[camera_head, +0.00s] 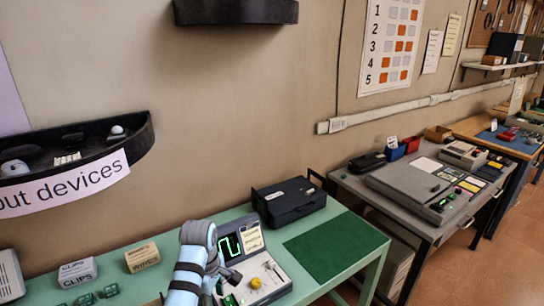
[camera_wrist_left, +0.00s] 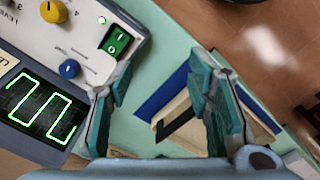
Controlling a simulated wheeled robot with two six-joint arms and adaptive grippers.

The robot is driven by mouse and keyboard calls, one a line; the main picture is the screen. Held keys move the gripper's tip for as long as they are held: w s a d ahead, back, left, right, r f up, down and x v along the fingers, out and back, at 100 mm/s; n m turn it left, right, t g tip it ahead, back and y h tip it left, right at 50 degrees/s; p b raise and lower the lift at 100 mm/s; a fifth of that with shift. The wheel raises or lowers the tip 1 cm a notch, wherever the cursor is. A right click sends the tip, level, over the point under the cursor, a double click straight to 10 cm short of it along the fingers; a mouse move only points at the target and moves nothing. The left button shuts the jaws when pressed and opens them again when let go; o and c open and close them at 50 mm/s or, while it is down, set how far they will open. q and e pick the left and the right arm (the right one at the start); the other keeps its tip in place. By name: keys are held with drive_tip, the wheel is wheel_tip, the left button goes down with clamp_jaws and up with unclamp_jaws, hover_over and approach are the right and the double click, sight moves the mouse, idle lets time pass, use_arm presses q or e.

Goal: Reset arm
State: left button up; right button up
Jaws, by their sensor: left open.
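My left arm (camera_head: 191,262) reaches in from the bottom of the head view, beside a grey oscilloscope-like device (camera_head: 272,276). My left gripper (camera_wrist_left: 166,100) shows in the wrist view with its two teal-padded fingers spread apart and nothing held between them. In that view the device (camera_wrist_left: 75,30) is at the upper left, with a lit green waveform screen (camera_wrist_left: 40,112), a yellow knob, a blue knob (camera_wrist_left: 69,69) and a green switch (camera_wrist_left: 116,41). The left finger is near the device's edge; contact cannot be told. My right gripper is in neither view.
The green table (camera_head: 352,262) holds a dark green mat (camera_head: 335,245), a black box (camera_head: 289,199) and small labelled boxes (camera_head: 142,257). A wall shelf (camera_head: 75,150) is at the left. A grey table (camera_head: 345,178) with devices stands right. A blue and beige item (camera_wrist_left: 180,108) lies beyond the fingers.

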use_arm(q)
drive_tip(key=s+a+f+m+t, duration=0.1)
drive_tip(key=s+a+f+m, duration=0.55)
drive_tip(key=s+f, duration=0.45)
drive_tip(key=s+a+r+m+t+y, duration=0.15)
drive_tip(key=s+m, duration=0.25)
drive_tip(key=s, duration=0.5)
drive_tip(key=s+a+r+m+t, duration=0.1)
drive_tip(key=s+a+r+m, duration=0.15)
drive_tip(key=s+m, duration=0.45)
wheel_tip(320, 180, down, 19)
drive_tip(key=s+a+n+g, duration=0.1)
drive_tip(key=s+n+g, duration=0.1)
drive_tip(key=s+n, duration=0.1)
drive_tip(key=s+f+b, duration=0.1)
drive_tip(key=s+f, duration=1.3)
drive_tip(key=shift+s+a+f+g, duration=0.25)
drive_tip(key=shift+s+a+g, duration=0.05)
drive_tip(key=shift+a+g, duration=0.1)
